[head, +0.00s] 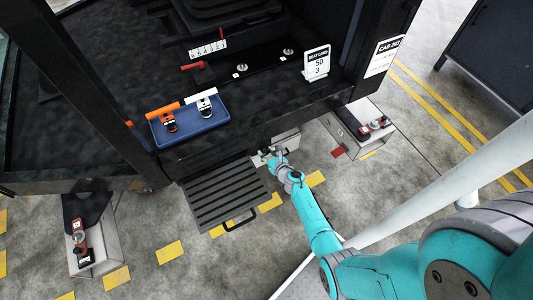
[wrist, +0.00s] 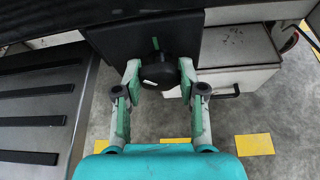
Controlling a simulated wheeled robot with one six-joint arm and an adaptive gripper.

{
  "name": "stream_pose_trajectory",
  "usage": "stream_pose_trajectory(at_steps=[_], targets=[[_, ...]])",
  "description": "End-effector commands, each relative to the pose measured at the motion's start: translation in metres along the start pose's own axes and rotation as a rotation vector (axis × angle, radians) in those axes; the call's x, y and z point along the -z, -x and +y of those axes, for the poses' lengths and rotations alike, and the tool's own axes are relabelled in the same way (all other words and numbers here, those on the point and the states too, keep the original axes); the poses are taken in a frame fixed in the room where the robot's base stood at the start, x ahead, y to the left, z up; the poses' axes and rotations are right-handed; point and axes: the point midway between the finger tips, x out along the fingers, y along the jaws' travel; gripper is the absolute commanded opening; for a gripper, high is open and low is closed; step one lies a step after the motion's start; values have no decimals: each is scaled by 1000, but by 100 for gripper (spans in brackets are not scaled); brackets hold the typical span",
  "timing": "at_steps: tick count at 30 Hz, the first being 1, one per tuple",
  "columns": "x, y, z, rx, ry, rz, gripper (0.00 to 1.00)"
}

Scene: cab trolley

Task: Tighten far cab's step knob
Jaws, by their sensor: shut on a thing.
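In the head view my gripper (head: 272,156) is at the cab's lower edge, just right of the step, and hides most of the knob. The ribbed dark step (head: 222,192) has a handle at its front and also shows at the left in the wrist view (wrist: 38,112).
A blue tray (head: 205,127) on the cab floor holds an orange-handled and a white-handled tool. A card (head: 317,64) and a CAB sign (head: 384,56) stand at the right. Grey boxes (head: 366,118) (head: 100,252) stand on either side. A drawer-like box (wrist: 235,75) is close right of my gripper.

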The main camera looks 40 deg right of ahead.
Motion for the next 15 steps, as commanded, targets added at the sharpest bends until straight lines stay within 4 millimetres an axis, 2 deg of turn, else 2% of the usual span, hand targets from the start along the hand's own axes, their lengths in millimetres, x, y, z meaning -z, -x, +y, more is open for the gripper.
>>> stream_pose_trajectory(at_steps=[15], targets=[[0, -1, -4, -176, -428, -1, 5]])
